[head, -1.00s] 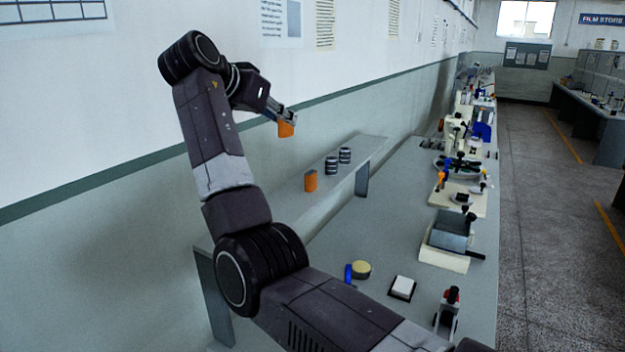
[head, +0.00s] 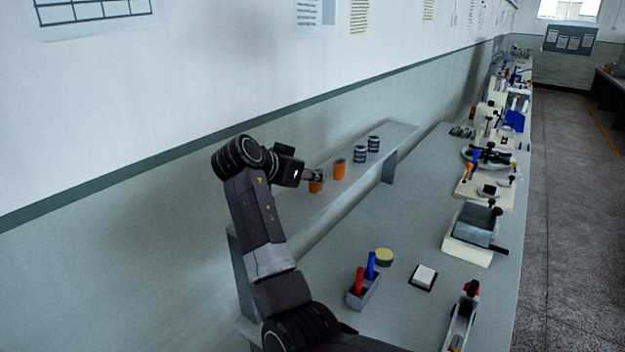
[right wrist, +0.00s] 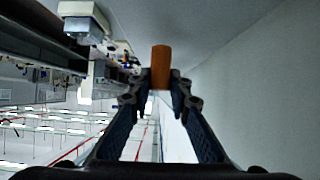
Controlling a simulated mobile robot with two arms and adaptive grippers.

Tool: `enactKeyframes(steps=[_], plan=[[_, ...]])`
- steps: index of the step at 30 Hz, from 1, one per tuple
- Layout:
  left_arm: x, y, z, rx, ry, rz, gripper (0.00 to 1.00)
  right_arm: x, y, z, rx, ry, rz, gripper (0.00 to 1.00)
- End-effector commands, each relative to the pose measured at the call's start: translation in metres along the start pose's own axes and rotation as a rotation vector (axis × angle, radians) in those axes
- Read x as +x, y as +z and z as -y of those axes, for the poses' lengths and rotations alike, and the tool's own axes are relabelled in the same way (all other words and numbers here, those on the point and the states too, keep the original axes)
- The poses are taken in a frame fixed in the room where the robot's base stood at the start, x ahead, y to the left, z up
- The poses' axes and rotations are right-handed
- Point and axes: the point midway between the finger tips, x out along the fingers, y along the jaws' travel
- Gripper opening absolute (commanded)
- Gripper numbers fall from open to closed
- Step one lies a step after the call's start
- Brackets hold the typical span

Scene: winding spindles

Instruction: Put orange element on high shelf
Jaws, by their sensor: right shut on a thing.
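The orange element (head: 316,186) is a small cylinder over the left part of the high shelf (head: 300,214). My right gripper (head: 317,176) is shut on it. I cannot tell whether its base touches the shelf. In the right wrist view an orange cylinder (right wrist: 160,62) shows at the tips of the two fingers (right wrist: 160,84). A second orange cylinder (head: 339,169) stands upright on the shelf, just right of the gripper. My left gripper is not in view.
Two dark banded cylinders (head: 360,154) (head: 374,144) stand farther along the shelf. On the bench below are a grey holder with red and blue handles (head: 363,291), a round yellowish piece (head: 384,256) and a white block (head: 424,275). The wall runs close behind the shelf.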

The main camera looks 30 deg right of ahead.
Motion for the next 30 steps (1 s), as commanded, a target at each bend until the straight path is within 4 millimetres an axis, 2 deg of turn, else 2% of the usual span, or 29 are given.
enactKeyframes(steps=[3,9,10,14,24,26,30], plan=[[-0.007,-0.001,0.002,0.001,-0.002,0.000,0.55,0.007,0.013,0.000,-0.002,0.001,0.001,0.00],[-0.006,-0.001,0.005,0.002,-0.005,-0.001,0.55,0.009,0.016,0.000,0.000,0.000,0.001,0.00],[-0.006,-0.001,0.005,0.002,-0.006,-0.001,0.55,0.009,0.017,0.000,0.000,0.000,0.002,0.20],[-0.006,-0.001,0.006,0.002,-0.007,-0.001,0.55,0.009,0.016,0.000,0.000,0.000,0.002,0.34],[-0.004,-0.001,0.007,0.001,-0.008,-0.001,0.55,0.006,0.016,0.001,0.000,-0.001,0.001,0.35],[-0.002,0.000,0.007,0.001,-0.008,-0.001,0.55,0.001,0.017,0.001,0.000,-0.002,0.001,0.35],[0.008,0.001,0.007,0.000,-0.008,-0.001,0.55,-0.021,0.018,0.001,0.003,-0.005,0.001,0.35]])
